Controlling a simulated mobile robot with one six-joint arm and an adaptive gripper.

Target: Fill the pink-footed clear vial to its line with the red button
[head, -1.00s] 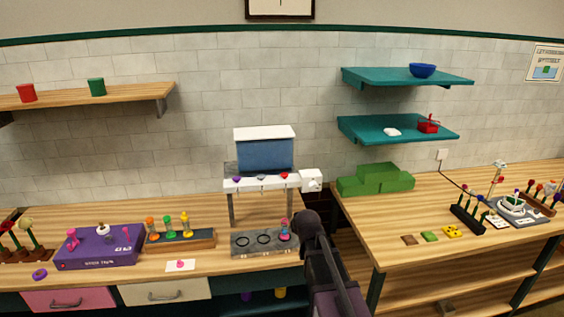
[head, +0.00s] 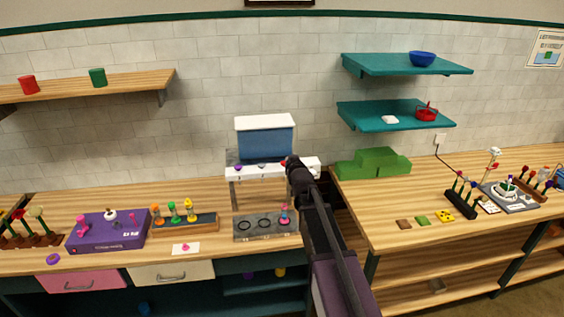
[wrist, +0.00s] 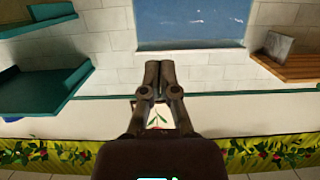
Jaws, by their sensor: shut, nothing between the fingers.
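The dispenser has a blue tank (head: 265,145) under a white lid, and a white front bar (head: 247,172) bearing a purple button (head: 238,168) and a blue button (head: 262,166). The red button at the bar's right is hidden behind my gripper. My gripper (head: 291,163) is shut and empty at that spot; whether it touches the button I cannot tell. It also shows shut in the wrist view (wrist: 156,77). A small vial with pink on it (head: 284,213) stands upright at the right end of the grey tray (head: 264,236), below the bar. Its line and fill level are too small to read.
Left on the bench are a purple box (head: 105,240), a rack of coloured vials (head: 185,225) and a white card (head: 187,249). Green blocks (head: 372,163) stand on the right bench, under teal shelves (head: 395,117). My arm crosses the gap between the benches.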

